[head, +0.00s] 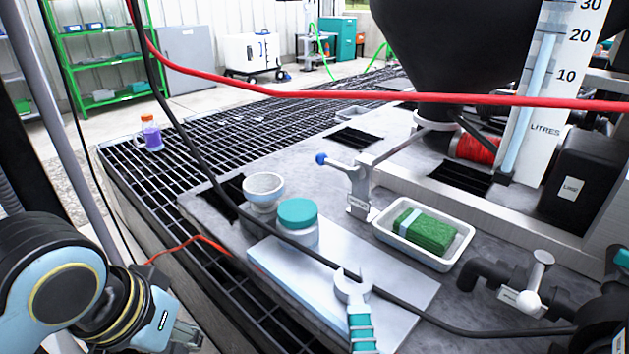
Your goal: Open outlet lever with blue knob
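The blue knob (320,158) is at the left end of a grey outlet lever (340,166). The lever sits on a metal valve body (360,192) beside the white tray, with a pipe running up right towards the black hopper. My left gripper (188,336) is low at the left, partly cut off by the bottom edge. It is well apart from the lever, and its finger opening cannot be made out. My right gripper is not seen.
A white bowl (263,190), a teal-lidded jar (298,222) and a teal-handled wrench (356,305) stand or lie in front of the lever. A white tray (452,258) holds a green pad (424,230). A black cable (408,312) and red hose (400,97) cross the view.

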